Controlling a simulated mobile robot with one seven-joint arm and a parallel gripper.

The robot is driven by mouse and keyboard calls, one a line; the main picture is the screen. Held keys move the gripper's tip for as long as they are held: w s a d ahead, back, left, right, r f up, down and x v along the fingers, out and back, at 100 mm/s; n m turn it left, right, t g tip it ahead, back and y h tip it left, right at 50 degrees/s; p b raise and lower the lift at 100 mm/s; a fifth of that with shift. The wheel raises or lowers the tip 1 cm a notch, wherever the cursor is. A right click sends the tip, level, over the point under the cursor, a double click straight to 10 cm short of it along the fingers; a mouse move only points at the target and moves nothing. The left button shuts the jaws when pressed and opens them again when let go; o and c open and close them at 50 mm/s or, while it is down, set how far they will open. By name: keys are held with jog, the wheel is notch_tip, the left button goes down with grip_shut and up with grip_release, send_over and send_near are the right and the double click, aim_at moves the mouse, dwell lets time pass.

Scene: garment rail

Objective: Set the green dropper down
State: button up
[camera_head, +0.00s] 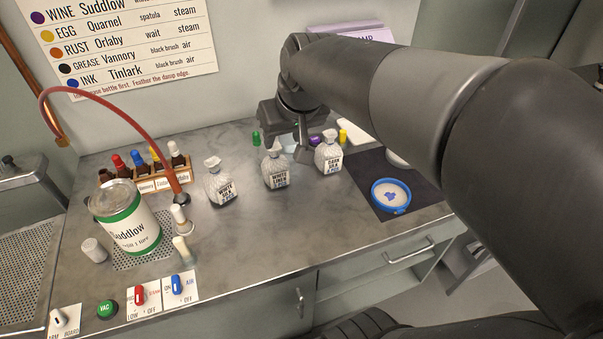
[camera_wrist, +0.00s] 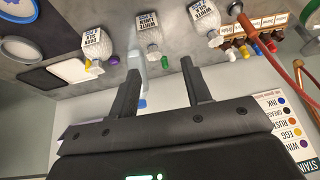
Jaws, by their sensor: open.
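The green dropper (camera_head: 256,138) stands at the back of the bench near the wall, left of my gripper; only its green part shows clearly. My gripper (camera_head: 301,150) is over the back of the bench, behind the white bottles. In the wrist view my gripper (camera_wrist: 160,58) has its fingers apart with nothing held between them. My gripper's body partly hides the area around it in the head view.
A wooden rack (camera_head: 166,178) with coloured droppers is at left, near a green-banded can (camera_head: 128,220). Purple (camera_head: 315,140) and yellow (camera_head: 343,137) pieces are at right.

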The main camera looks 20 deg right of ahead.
jog(key=s+f+h, duration=0.1)
jog(key=s+f, duration=0.1)
jog(key=s, duration=1.1)
jog(key=shift+m, duration=0.4)
jog(key=shift+d+f, duration=0.1)
